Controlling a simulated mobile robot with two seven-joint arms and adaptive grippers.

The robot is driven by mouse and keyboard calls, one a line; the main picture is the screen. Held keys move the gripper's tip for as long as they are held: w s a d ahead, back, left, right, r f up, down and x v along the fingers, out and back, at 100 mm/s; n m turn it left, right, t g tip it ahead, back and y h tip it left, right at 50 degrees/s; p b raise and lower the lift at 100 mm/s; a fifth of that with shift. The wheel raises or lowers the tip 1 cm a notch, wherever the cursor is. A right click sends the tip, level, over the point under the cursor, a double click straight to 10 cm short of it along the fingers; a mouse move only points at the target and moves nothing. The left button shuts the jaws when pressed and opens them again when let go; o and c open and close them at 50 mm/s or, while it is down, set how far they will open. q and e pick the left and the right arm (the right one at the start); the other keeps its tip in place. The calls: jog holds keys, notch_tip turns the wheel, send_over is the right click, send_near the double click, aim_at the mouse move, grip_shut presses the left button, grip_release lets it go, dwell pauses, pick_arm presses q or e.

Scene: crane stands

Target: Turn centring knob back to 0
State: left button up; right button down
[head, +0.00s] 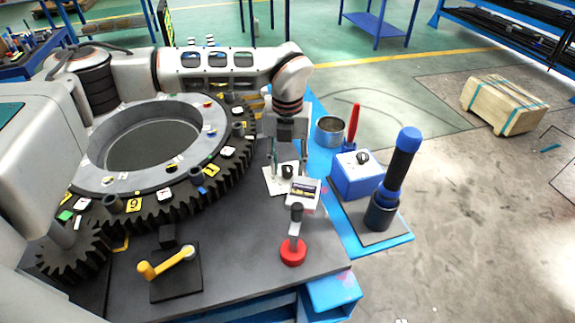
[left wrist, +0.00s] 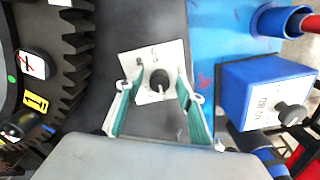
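A black knob (left wrist: 159,80) with a pale pointer line sits on a white plate (left wrist: 146,62) with small markings I cannot read. In the head view the knob (head: 288,171) is on its plate on the grey table, right of the big gear ring. My left gripper (head: 288,163) points down over it. In the left wrist view the left gripper (left wrist: 160,92) is open, its teal-lined fingers on either side of the knob, with gaps to it. A second black knob (head: 362,157) is on a blue box (head: 356,179) to the right. My right gripper is not in view.
A small labelled box (head: 303,195) and a red-based lever (head: 293,251) stand just in front of the gripper. A yellow crank (head: 166,263) is at front left. A metal cup (head: 329,131) and a blue-black handled tool (head: 398,170) stand at right.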

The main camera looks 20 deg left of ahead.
aim_at(288, 168)
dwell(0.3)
pick_arm(q)
notch_tip(288, 168, up, 12)
dwell(0.5)
jog(key=shift+f, duration=0.1)
